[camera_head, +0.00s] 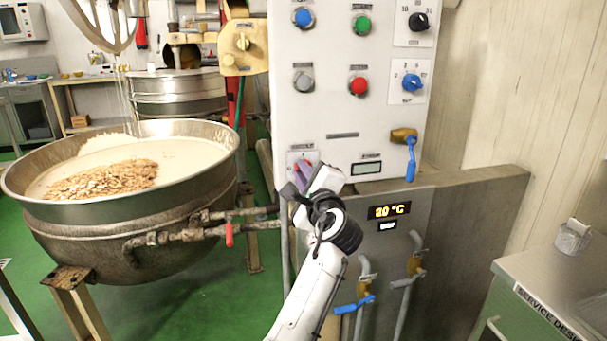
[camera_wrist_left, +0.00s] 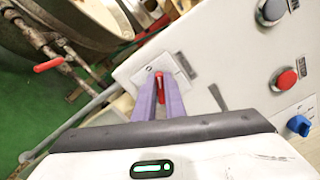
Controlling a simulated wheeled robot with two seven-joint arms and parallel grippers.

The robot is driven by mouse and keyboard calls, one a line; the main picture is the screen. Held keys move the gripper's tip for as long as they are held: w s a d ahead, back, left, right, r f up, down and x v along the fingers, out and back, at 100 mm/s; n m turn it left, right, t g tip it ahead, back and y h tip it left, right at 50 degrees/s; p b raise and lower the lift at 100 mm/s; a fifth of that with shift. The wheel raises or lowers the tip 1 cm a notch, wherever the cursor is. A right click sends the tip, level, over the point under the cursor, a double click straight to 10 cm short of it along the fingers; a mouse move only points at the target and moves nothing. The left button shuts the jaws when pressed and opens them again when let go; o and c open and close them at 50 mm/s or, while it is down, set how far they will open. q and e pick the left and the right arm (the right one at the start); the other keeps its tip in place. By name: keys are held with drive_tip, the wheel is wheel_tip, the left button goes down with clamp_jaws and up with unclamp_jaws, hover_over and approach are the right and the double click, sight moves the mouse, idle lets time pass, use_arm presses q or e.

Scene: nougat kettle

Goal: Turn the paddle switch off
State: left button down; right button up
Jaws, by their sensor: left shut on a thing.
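The panel (camera_head: 340,110) is a white upright box with buttons and knobs. At its lower left is a red rotary switch (camera_head: 307,162) on a light square plate, which I take as the paddle switch; my gripper partly covers it. In the left wrist view the red switch handle (camera_wrist_left: 159,79) stands between the purple fingers. My left gripper (camera_head: 301,175) is shut on this handle, which also shows at the fingertips (camera_wrist_left: 160,88). I cannot tell which setting the handle points to. My right gripper is not in view.
A steel kettle (camera_head: 120,215) of pale mass and nuts stands to the left. Its pipes and red-handled valve (camera_head: 229,235) run close to my arm. Blue-handled valves (camera_head: 354,305) and a 20 °C display (camera_head: 389,211) are below the panel. A service desk (camera_head: 560,275) is right.

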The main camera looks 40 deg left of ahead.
use_arm(q)
drive_tip(key=n+b, duration=0.1)
drive_tip(key=n, duration=0.1)
drive_tip(key=f+n+b, duration=0.1)
drive_tip(key=n, duration=0.2)
drive_tip(key=shift+n, duration=0.3)
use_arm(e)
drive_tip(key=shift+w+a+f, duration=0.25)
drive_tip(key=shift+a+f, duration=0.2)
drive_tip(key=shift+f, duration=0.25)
use_arm(q)
drive_tip(key=shift+r+b, duration=0.1)
drive_tip(key=shift+b, duration=0.2)
drive_tip(key=c, duration=1.8)
unclamp_jaws()
drive_tip(key=shift+s, duration=0.1)
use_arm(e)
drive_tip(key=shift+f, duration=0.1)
use_arm(q)
drive_tip(key=v, duration=1)
drive_tip(key=shift+s+d, duration=0.1)
drive_tip(key=shift+s, duration=0.05)
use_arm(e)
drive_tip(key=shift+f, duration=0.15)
